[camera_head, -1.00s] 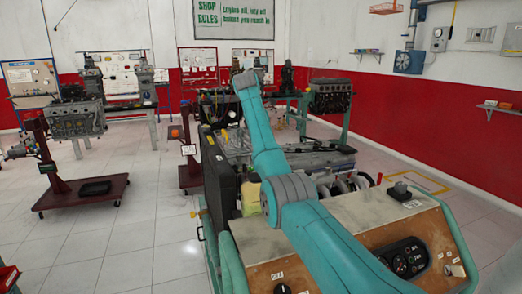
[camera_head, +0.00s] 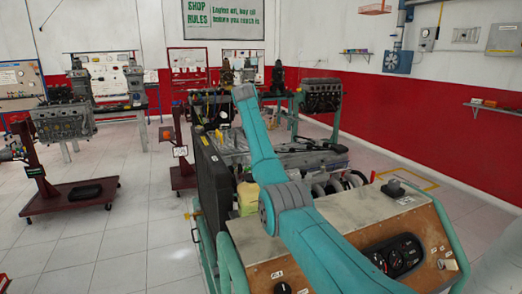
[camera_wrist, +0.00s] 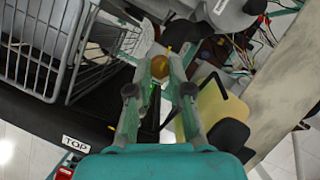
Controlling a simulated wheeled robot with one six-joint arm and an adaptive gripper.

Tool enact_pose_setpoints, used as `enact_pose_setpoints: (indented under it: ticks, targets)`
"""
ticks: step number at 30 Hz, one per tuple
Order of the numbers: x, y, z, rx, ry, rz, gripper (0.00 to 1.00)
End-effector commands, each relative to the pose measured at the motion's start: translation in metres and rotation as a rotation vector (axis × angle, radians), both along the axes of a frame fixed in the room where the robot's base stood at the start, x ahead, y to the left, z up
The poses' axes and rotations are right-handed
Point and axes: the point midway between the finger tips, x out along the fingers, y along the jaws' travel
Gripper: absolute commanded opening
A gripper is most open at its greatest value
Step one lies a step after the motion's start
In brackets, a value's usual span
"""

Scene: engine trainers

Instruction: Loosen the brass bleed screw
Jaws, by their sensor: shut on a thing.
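The brass bleed screw (camera_wrist: 160,67) shows in the wrist view as a small rounded brass-coloured piece. My gripper (camera_wrist: 160,76) has its two greenish fingers reaching up the picture, and their tips are closed around the screw from both sides. A dark gap shows between the fingers below it. In the head view my teal arm reaches over the engine trainer (camera_head: 345,235). My gripper and the screw cannot be made out there.
A wire guard (camera_wrist: 70,45) stands close left of my fingers. A yellowish reservoir with a black cap (camera_wrist: 212,108) is close right, with loose wires (camera_wrist: 250,45) beyond. An engine on a red stand (camera_head: 65,195) is at left. Tiled floor is clear between.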

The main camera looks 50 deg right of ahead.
Motion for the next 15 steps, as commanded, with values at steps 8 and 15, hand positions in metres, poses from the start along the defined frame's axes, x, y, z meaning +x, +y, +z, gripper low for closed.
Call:
enact_pose_setpoints:
  ticks: [8,15]
  targets:
    - [-0.0003,0.0001,-0.0006,0.0,-0.001,0.051,0.0]
    - [-0.0022,-0.0006,-0.0008,-0.001,-0.001,0.203,0.0]
